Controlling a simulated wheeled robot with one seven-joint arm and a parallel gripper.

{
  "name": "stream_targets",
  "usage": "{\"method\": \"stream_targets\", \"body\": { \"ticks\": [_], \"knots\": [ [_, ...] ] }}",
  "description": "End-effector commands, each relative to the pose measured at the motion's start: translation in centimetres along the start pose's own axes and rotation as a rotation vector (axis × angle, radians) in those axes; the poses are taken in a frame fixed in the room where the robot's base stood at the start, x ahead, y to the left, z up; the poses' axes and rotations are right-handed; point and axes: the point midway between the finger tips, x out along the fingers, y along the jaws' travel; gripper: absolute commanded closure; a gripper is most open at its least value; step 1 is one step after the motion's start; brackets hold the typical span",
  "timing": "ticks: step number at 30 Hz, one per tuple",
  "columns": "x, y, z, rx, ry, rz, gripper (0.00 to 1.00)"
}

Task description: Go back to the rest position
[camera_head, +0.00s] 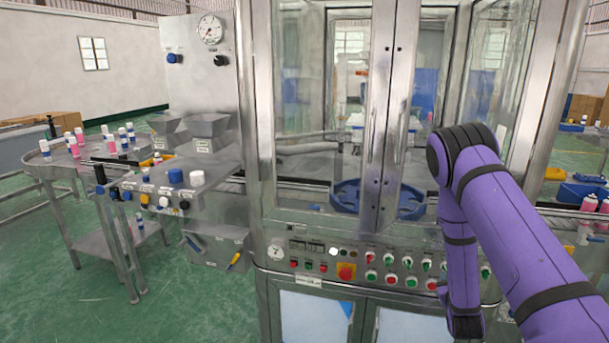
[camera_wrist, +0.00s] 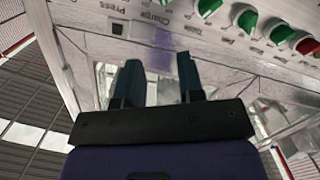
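My gripper (camera_wrist: 160,85) shows in the wrist view with its two dark fingers apart and nothing between them. It is close to the machine's control panel (camera_wrist: 210,30), which has green and red buttons and the labels "Press" and "Charge" along the top of that view. In the head view my purple arm crosses the right side and bends down in front of the crimping machine (camera_head: 254,130). My gripper is not visible in the head view. The same control panel (camera_head: 322,253) shows there with rows of coloured buttons.
A round steel table (camera_head: 45,172) with several pink, white and blue cans stands at the left. A side panel (camera_head: 150,187) with knobs and a gauge (camera_head: 210,29) is beside the machine. More pink cans (camera_head: 588,203) stand at the right edge. Green floor (camera_head: 60,300) is clear at the lower left.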

Motion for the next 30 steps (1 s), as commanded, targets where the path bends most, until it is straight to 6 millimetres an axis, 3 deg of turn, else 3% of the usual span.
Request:
{"method": "stream_targets", "body": {
  "ticks": [1, 7, 14, 23, 30],
  "knots": [
    [0.4, 0.4, -1.7, 0.026, -0.018, -0.002, 0.65],
    [0.7, 1.4, -6.8, 0.113, -0.118, -0.032, 0.65],
    [-0.4, 2.5, -12.6, 0.201, -0.225, -0.086, 0.65],
    [-4.2, 3.9, -19.7, 0.288, -0.354, -0.176, 0.65],
    [-8.8, 5.2, -24.8, 0.329, -0.451, -0.257, 0.65]
  ]
}}
